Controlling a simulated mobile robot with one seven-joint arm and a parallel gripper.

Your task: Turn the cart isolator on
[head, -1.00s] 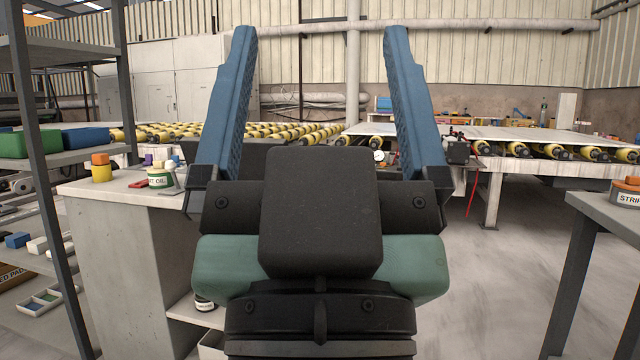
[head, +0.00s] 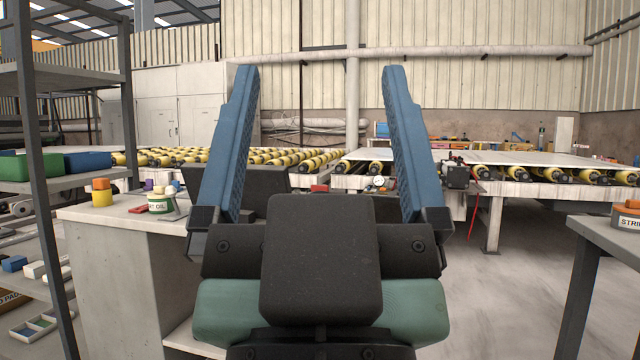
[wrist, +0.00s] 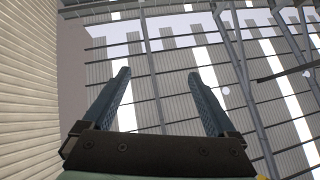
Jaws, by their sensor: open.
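My gripper (head: 320,78) is raised in front of the head camera. Its two blue fingers stand wide apart and upright with nothing between them. In the wrist view my gripper (wrist: 160,73) is also open and empty, pointing up at the roof. I cannot make out a cart isolator for certain. A black box (head: 457,176) with a red cable (head: 473,215) sits by the conveyor edge, right of my gripper. A dark panel (head: 265,180), a small red part (head: 320,188) and a round gauge (head: 378,183) show behind the fingers, partly hidden.
A pale cabinet (head: 110,245) with a labelled tub (head: 160,200) stands at left, beside a grey shelf rack (head: 68,186). A grey table (head: 605,228) stands at right. Roller conveyors (head: 560,172) run across the back. Open floor (head: 500,300) lies between cabinet and right table.

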